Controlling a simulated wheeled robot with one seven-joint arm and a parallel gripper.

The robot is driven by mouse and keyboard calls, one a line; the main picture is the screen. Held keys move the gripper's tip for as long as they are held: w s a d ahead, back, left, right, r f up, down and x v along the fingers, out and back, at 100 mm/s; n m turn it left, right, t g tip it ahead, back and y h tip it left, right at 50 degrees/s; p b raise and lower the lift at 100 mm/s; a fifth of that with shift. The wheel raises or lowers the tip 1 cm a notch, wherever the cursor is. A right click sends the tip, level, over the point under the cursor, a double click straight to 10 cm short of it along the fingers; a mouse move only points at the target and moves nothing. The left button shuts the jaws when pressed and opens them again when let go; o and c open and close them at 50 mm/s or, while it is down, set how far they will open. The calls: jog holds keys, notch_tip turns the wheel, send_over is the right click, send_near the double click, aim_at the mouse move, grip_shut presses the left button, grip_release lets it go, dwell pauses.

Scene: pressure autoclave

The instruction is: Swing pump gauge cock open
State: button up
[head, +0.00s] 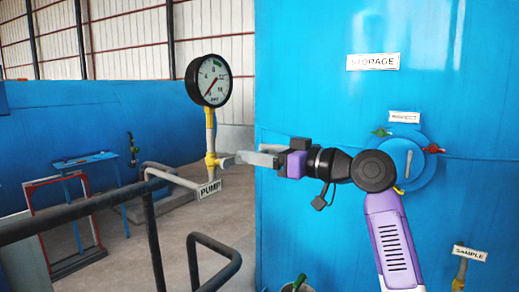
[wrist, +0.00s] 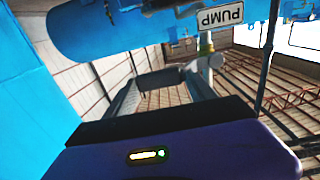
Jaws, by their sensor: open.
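The pump gauge (head: 208,80) is a round white dial with a black rim, on a short pipe above the "PUMP" label (head: 209,189). The label shows upside down in the wrist view (wrist: 220,16). The gauge cock (head: 211,160) is a yellow fitting on that pipe, with a short grey lever (head: 227,162) pointing right toward my gripper. My gripper (head: 244,158) is open, its fingers reaching left to the lever's end. In the wrist view, a grey piece that looks like the lever (wrist: 176,76) lies at the fingertips. I cannot tell whether they touch.
The blue storage tank (head: 330,120) stands behind my arm, with a round reject fitting (head: 408,165) and small coloured handles. Dark handrails (head: 90,206) run at the lower left, near the gauge pipe. A blue table (head: 85,160) stands farther back.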

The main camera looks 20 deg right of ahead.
grip_shut()
dwell(0.3)
